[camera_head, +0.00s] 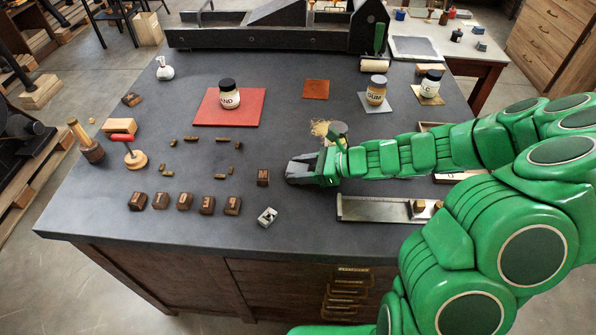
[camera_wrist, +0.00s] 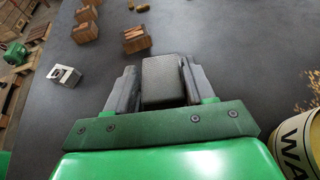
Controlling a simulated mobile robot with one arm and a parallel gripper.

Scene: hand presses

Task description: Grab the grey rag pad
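The grey rag pad (camera_wrist: 163,78) is a small dark grey block between my gripper's two fingers in the wrist view. My gripper (camera_wrist: 160,88) has one finger on each side of it, very close to its sides. I cannot tell whether both fingers press on the pad. In the head view my gripper (camera_head: 296,172) is low over the middle of the dark table, pointing left. There the pad is hard to make out from the grey fingers.
A wooden type block (camera_head: 263,177) stands just left of my gripper, and a small metal block (camera_head: 267,217) lies in front. A metal composing tray (camera_head: 375,208) is at front right. A tin (camera_wrist: 301,143) stands close right in the wrist view.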

